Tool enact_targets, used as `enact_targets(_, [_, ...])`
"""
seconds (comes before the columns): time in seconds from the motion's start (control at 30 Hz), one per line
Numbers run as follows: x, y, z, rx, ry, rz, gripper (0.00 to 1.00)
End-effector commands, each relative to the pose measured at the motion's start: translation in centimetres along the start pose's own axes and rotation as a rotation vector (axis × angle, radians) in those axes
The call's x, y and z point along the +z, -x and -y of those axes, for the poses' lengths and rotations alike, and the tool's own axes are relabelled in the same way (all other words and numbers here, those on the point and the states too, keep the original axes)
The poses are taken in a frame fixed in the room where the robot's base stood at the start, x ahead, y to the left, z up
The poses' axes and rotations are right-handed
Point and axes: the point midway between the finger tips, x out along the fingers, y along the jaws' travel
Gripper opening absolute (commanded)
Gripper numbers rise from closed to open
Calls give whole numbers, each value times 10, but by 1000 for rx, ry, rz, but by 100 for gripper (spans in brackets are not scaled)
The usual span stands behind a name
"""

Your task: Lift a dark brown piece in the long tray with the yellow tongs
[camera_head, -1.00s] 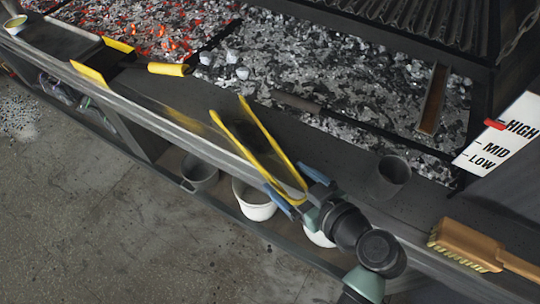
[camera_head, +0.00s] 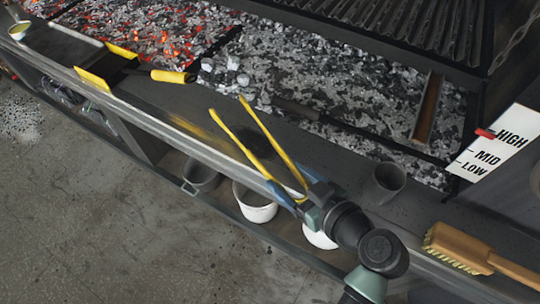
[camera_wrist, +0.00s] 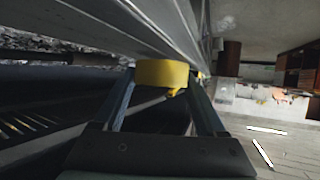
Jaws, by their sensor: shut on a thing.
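The yellow tongs (camera_head: 276,150) are in my gripper (camera_head: 292,200), which is shut on them at their bent end. Their two arms spread apart and point up and left over the dark front ledge, with empty tips. In the wrist view, the yellow bend (camera_wrist: 162,74) sits between the two fingers. A long narrow tray (camera_head: 416,127) with a brown inside lies over the coals at the right, well away from the tips. I cannot make out a separate dark brown piece in it.
A dark cup (camera_head: 384,182) stands on the ledge right of the gripper. A wooden brush (camera_head: 460,243) lies farther right. A yellow-edged shovel (camera_head: 110,70) lies at left. White buckets (camera_head: 255,205) sit on the shelf below. Grill bars (camera_head: 380,30) are at the back.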

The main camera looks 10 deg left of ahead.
Motion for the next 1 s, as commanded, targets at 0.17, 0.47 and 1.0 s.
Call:
enact_targets(0.17, [-25, 12, 0, 0, 2, -2, 57])
enact_targets(0.47, [-57, 28, 0, 0, 3, -1, 57])
enact_targets(1.0, [-64, 31, 0, 0, 1, -1, 57])
